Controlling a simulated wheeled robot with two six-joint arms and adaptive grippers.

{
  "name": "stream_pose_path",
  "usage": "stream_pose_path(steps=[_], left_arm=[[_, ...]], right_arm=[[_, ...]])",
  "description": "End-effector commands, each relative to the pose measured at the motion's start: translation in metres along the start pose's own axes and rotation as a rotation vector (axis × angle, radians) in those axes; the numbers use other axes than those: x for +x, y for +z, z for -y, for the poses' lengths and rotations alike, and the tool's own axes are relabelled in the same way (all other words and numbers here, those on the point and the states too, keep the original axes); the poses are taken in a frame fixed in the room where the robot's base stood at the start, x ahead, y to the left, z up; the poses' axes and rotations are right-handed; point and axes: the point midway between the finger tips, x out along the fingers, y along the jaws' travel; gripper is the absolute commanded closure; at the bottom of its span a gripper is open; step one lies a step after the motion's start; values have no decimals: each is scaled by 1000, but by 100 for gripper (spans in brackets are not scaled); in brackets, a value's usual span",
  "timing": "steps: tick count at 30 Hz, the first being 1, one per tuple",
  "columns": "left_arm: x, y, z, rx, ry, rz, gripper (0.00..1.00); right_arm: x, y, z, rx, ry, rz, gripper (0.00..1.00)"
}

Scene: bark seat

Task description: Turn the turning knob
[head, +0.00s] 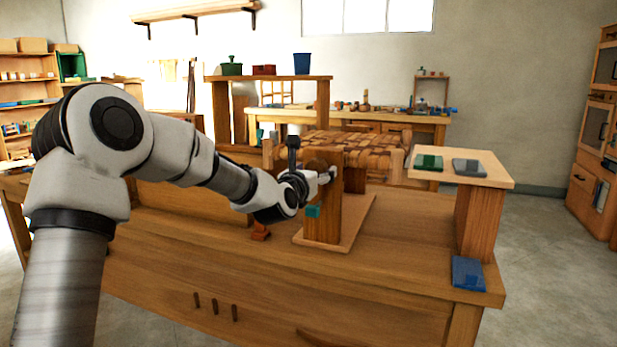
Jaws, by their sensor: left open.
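My left gripper (326,176) is open at the upper part of a wooden post (323,225) on the workbench. I cannot tell whether its fingers touch anything there. The arm reaches in from the left and its wrist covers part of the post. No turning knob can be made out clearly; it may be hidden behind the gripper. A small teal piece (313,211) sits on the post just below the gripper. A woven bark seat (345,146) in a wooden frame is behind the post. My right gripper is not in view.
The workbench (400,245) has free room right of the post's base board. A raised stand (490,172) at the right bears a green and a grey block. A blue block (468,273) lies at the right corner. A raised shelf (270,78) stands behind.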

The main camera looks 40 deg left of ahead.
Motion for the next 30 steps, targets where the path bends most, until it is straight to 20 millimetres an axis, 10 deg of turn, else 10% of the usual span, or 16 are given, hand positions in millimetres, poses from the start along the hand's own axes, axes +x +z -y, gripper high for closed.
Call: stream_pose_path(steps=[13,30], left_arm=[[-101,0,0,-4,-1,0,24],[-112,0,0,0,-1,0,24]], right_arm=[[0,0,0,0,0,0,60],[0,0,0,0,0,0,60]])
